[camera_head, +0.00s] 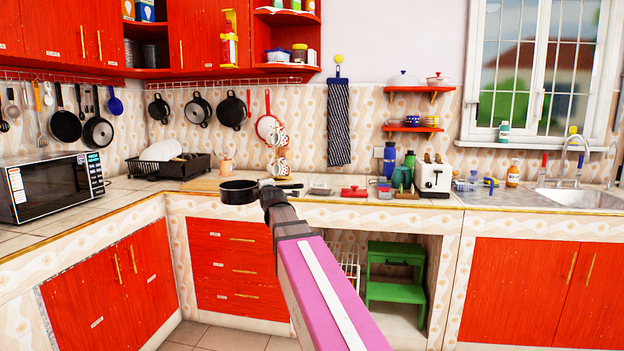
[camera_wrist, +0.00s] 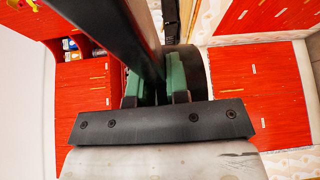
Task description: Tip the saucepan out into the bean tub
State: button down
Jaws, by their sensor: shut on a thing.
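The saucepan (camera_head: 238,195) is black with a round bowl and appears roughly level in the head view, in front of the counter's edge near the corner. My gripper (camera_head: 270,187) is at its right side. In the wrist view my gripper (camera_wrist: 157,92) has its green fingers closed on the saucepan's dark handle (camera_wrist: 112,32). Part of the dark saucepan bowl (camera_wrist: 193,62) shows behind the fingers. The inside of the saucepan is too small to make out. I cannot pick out a bean tub with certainty in either view.
A dish rack (camera_head: 182,166) and microwave (camera_head: 52,185) stand on the left counter. A red item (camera_head: 354,192), a toaster (camera_head: 433,178) and bottles stand to the right, before the sink (camera_head: 580,199). Pans hang on the wall. A green step stool (camera_head: 394,283) stands under the counter.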

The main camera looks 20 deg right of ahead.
aim_at(318, 185)
jog(key=k+l, duration=0.15)
jog(key=l+u, duration=0.25)
jog(key=l, duration=0.6)
jog(key=l+u, duration=0.25)
jog(key=l, duration=0.55)
jog(key=i+j+z, duration=0.1)
jog(key=i+j, duration=0.4)
jog(key=z, duration=1.15)
jog(key=i+j+z, duration=0.15)
jog(key=i+j, duration=0.25)
jog(key=j, duration=0.1)
